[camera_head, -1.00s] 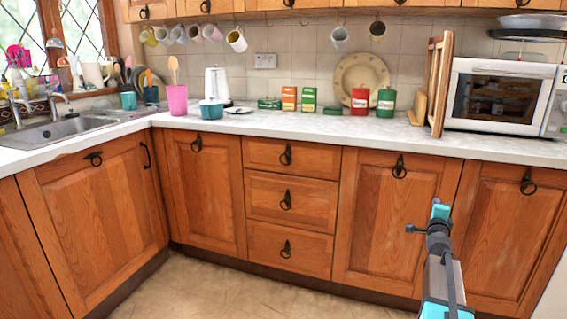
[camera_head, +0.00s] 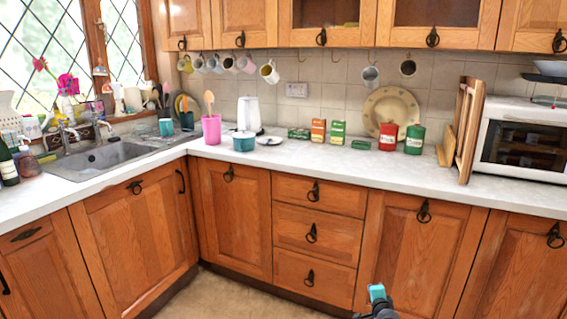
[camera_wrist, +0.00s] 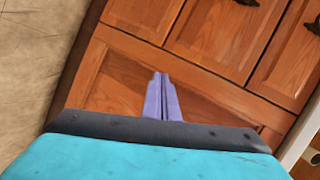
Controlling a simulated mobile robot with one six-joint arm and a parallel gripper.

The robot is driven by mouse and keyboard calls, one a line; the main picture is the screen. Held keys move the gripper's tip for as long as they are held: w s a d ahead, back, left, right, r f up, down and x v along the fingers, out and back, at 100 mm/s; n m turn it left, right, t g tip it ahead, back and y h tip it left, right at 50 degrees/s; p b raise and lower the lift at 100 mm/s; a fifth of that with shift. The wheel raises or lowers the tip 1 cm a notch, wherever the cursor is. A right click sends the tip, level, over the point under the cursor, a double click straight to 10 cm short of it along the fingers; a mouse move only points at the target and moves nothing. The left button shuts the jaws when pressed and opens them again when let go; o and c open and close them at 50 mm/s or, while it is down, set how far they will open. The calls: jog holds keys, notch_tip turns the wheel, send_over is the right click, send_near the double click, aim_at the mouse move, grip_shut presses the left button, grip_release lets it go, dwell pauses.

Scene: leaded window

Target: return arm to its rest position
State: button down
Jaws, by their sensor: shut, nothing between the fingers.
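My gripper (camera_wrist: 162,82) is shut and empty in the wrist view. Its two pale violet fingers lie together. Behind them are the brown wooden cabinet fronts (camera_wrist: 220,105), with the floor at the left. In the head view only the end of my arm shows, with a cyan part at the bottom edge, right of the middle. It is in front of the lower cabinet door (camera_head: 412,250), below counter height. The fingers cannot be made out in the head view.
The white counter (camera_head: 330,168) runs along the wall, with a pink cup (camera_head: 211,129), several tins and a microwave (camera_head: 525,140) on it. The sink (camera_head: 100,158) is at left. Mugs hang under the upper cabinets. A strip of floor (camera_head: 215,296) is clear.

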jog(key=s+a+f+n+g+y+p, duration=0.2)
jog(key=s+a+f+n+p, duration=0.1)
jog(key=s+a+f, duration=0.4)
jog(key=s+a+f+n+g+y+p, duration=0.25)
jog(key=s+a, duration=0.25)
jog(key=a, duration=0.3)
jog(key=s+a+f+n+g+p, duration=0.2)
jog(key=s+a+f, duration=0.15)
jog(key=s, duration=0.35)
jog(key=s+a+f+n+g+p, duration=0.2)
jog(key=s+a+n, duration=0.15)
jog(key=s, duration=0.35)
jog(key=s+f+n+g+p, duration=0.25)
jog(key=s+g, duration=0.35)
jog(key=s, duration=1)
jog(key=s+d+r+n+g+h, duration=0.1)
jog(key=s+d+g, duration=0.1)
jog(key=s, duration=0.3)
jog(key=s+d+r+n+g+h+b, duration=0.1)
jog(key=s+d+n+g+h, duration=0.1)
jog(key=s, duration=0.4)
jog(key=shift+s+d+r, duration=0.25)
jog(key=shift+d, duration=0.5)
